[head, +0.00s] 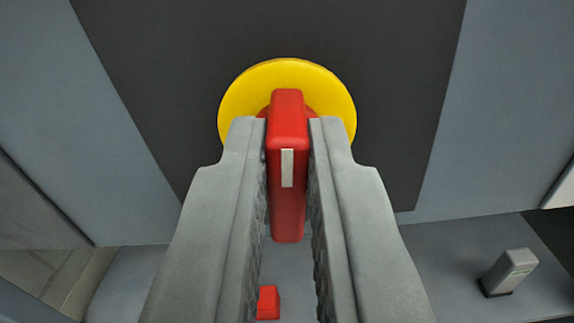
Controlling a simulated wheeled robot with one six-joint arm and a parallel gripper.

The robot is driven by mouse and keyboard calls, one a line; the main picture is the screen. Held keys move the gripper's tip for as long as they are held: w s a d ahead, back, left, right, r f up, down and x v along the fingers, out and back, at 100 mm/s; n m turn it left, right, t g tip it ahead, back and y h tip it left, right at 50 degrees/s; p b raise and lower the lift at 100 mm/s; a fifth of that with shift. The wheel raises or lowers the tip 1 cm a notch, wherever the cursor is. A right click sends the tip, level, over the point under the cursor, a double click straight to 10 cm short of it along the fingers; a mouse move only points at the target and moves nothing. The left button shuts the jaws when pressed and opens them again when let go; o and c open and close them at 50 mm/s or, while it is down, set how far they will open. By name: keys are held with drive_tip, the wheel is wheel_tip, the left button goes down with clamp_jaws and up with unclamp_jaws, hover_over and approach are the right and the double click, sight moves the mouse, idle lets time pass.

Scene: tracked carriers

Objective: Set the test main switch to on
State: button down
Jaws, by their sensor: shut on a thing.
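The main switch has a red handle (288,213) with a white mark on its face, on a round yellow plate (240,97). The plate is fixed to a dark grey panel (180,60). The handle's long side runs up and down in the picture. My gripper (288,130) is around the handle, one finger on its left side and one on its right, shut on it. The fingers hide the lower left and right parts of the yellow plate. No on or off lettering can be read.
A small red block (268,302) shows lower down between the fingers. A small grey box with a dark base (510,271) stands on a grey surface at the lower right. Light blue-grey panels (510,100) flank the dark panel.

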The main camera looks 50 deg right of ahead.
drive_tip(key=m, duration=0.4)
drive_tip(key=shift+s+d+f, duration=0.1)
drive_tip(key=shift+s, duration=0.1)
drive_tip(key=shift+s+d+f+m, duration=0.1)
drive_tip(key=shift+f+m, duration=0.1)
drive_tip(key=shift+m, duration=1.8)
drive_tip(key=shift+s+f+m, duration=0.1)
drive_tip(key=shift+f+m, duration=0.05)
drive_tip(key=shift+m, duration=1.85)
drive_tip(key=shift+s+d+f+m, duration=0.1)
drive_tip(key=shift+f+m, duration=0.1)
drive_tip(key=shift+m, duration=1.8)
drive_tip(key=c, duration=1.5)
unclamp_jaws()
drive_tip(key=shift+a, duration=0.15)
drive_tip(key=v, duration=1.7)
